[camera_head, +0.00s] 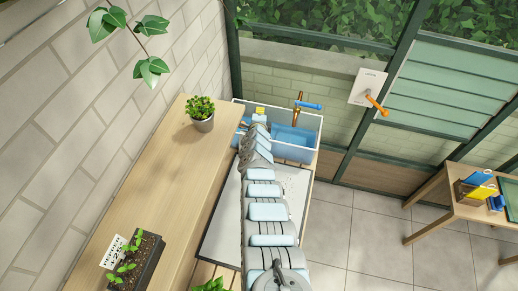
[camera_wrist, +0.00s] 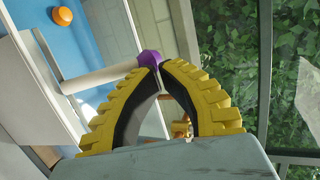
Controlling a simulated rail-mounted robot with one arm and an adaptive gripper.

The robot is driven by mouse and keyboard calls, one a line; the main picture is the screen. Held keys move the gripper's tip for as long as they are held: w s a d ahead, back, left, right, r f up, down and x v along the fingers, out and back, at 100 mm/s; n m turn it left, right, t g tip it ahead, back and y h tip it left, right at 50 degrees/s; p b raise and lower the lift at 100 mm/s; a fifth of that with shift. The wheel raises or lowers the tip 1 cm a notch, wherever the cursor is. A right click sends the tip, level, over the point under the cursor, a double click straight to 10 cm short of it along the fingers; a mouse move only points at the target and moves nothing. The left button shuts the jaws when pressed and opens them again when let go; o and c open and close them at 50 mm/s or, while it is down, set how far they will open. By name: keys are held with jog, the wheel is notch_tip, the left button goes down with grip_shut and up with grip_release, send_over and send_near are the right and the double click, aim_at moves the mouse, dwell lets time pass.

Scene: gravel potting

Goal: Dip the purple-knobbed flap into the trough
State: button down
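The purple knob (camera_wrist: 149,58) shows in the wrist view at the end of a pale rod that runs left over the trough. My gripper (camera_wrist: 156,67), with yellow ribbed fingers, has its tips together at the knob and appears shut on it. The flap itself is not clearly visible. The trough (camera_head: 310,151) is white with a blue inside and stands at the back of the bench in the head view. My arm reaches up to it and covers its left part, so the knob is hidden there. An orange knob (camera_wrist: 62,16) shows against the blue in the wrist view.
A brass tap with a blue handle (camera_head: 311,106) rises at the trough's back. A potted plant (camera_head: 201,114) stands left of the trough, and a seedling planter (camera_head: 136,262) is nearer on the bench. A side table (camera_head: 440,200) is at the right, across open floor.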

jog(key=s+p, duration=0.2)
jog(key=s+a+p, duration=0.1)
jog(key=s+p, duration=0.1)
jog(key=shift+s, duration=0.4)
